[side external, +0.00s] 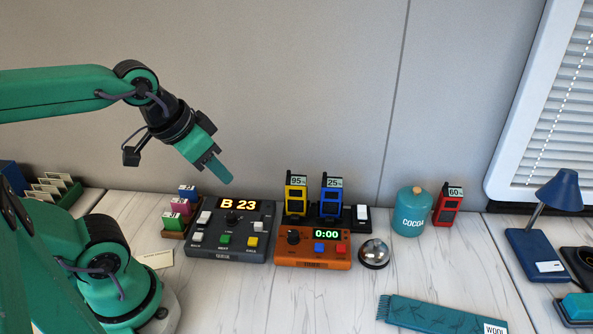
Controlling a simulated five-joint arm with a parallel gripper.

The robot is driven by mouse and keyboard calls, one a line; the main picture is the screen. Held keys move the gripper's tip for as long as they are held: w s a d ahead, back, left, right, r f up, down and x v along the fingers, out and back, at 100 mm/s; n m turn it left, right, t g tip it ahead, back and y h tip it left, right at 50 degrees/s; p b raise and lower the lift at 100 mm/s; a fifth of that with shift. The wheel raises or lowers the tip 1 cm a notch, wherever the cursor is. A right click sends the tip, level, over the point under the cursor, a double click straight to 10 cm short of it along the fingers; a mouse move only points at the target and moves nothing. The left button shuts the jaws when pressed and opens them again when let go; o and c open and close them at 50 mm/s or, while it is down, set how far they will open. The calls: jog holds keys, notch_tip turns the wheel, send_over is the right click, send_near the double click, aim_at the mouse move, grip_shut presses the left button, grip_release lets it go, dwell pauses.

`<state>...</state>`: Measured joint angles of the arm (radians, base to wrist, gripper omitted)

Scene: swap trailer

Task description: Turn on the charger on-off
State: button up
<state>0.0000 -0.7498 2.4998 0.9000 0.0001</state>
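The charger (347,222) is a black base at the back of the table, behind the orange timer box. A yellow handset (296,199) marked 95% and a blue handset (331,199) marked 25% stand upright in it. A white rocker switch (362,212), likely the on-off, is at the charger's right end; its position is too small to tell. My gripper (222,177) is in the air to the left of the charger, above the grey box, pointing down and right, apart from everything. Its fingers overlap in this view, so their gap is hidden.
A grey box (263,232) showing B 23 and an orange timer (309,261) showing 0:00 stand in front. A bell (374,254), a teal cocoa tin (412,210) and a red handset (448,206) are to the right. Bare table shows at front centre.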

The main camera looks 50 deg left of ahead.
jog(key=shift+w+r, duration=0.1)
jog(key=shift+w, duration=0.1)
grip_shut()
jog(key=w+d+m+g, duration=0.1)
jog(key=w+d+m, duration=0.1)
jog(key=w, duration=0.6)
jog(key=w+d+m, duration=0.1)
jog(key=w+m, duration=0.2)
jog(key=w, duration=0.5)
jog(key=w+d+f+m, duration=0.1)
jog(key=w+d+f, duration=0.1)
jog(key=w, duration=0.4)
jog(key=w+d+f+m+g, duration=0.1)
jog(key=w+d+f+m, duration=0.1)
jog(key=w+f, duration=0.2)
jog(key=shift+w+d+f+m+h, duration=0.3)
jog(key=shift+w+f, duration=0.05)
jog(key=shift+w, duration=1)
